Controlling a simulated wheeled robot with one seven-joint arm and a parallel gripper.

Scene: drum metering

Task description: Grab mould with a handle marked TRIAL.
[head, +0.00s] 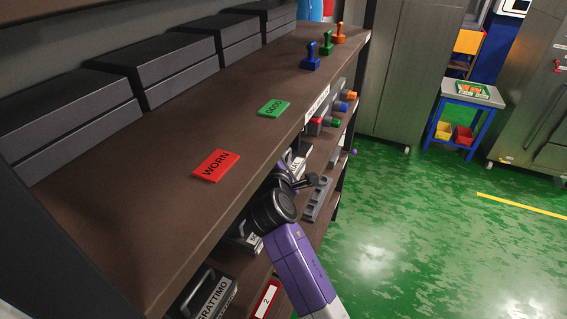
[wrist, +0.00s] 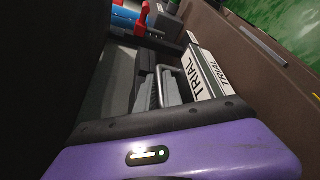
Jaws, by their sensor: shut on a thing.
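The mould marked TRIAL (wrist: 209,68) shows in the wrist view, with a white label face and a metal loop handle (wrist: 180,72). My gripper (wrist: 160,88) has its grey ribbed fingers at this handle and is shut on it. In the head view, my purple and black arm reaches into the shelf below the top board. There a label ending in "AL" (head: 297,165) shows beside my gripper, which hides most of that mould.
The top board (head: 150,220) carries a red WORN card (head: 215,165), a green GOOD card (head: 273,108), dark boxes (head: 165,60) and handled stamps (head: 310,57). A mould marked GRATTIMO (head: 215,298) stands lower left. A grey slotted rack (head: 318,200) lies right of my gripper. Green floor is open at right.

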